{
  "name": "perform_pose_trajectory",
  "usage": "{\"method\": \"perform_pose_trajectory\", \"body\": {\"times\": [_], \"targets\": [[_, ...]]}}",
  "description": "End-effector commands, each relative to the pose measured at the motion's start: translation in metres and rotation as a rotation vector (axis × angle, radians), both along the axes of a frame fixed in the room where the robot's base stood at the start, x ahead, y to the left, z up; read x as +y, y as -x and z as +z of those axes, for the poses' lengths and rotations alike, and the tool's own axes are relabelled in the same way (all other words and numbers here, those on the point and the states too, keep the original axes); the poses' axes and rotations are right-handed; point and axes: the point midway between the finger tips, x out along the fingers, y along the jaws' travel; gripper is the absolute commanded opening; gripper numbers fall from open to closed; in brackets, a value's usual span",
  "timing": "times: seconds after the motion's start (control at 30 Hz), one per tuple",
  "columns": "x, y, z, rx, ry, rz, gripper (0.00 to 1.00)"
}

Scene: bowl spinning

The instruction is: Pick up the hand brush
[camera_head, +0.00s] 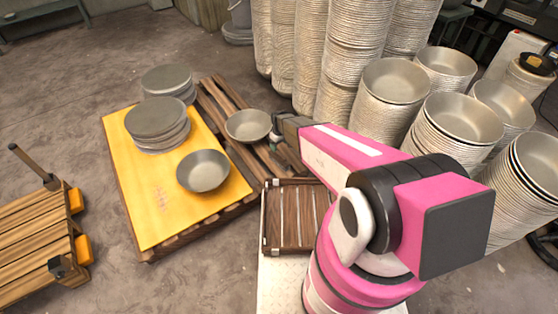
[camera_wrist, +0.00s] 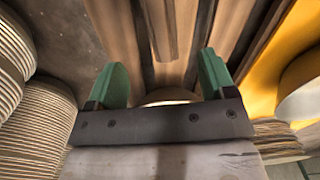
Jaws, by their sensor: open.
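I cannot make out a hand brush in either view. My gripper (camera_head: 274,143) is at the end of the pink arm, beside the right side of a single metal bowl (camera_head: 248,125) on the wooden pallet. In the wrist view its two green fingers (camera_wrist: 163,82) are apart. Wooden slats show beyond them. A pale rounded edge (camera_wrist: 168,97) shows low between the fingers, mostly hidden by the gripper body; I cannot tell what it is.
A yellow board (camera_head: 165,215) on a pallet carries stacked metal discs (camera_head: 155,118) and a bowl (camera_head: 203,171). A slatted wooden crate (camera_head: 290,232) stands near my arm. Tall bowl stacks (camera_head: 350,60) crowd the back and right. A wooden cart (camera_head: 35,255) is at left.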

Motion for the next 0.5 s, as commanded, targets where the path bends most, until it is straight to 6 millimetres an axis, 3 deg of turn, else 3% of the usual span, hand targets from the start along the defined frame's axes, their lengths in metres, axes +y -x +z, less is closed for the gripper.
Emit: {"method": "perform_pose_trajectory", "body": {"times": [0.23, 0.5], "targets": [[0.0, -0.001, -0.037, 0.001, 0.0, -0.002, 0.77], [0.0, 0.0, -0.055, 0.0, 0.0, -0.003, 0.77]]}}
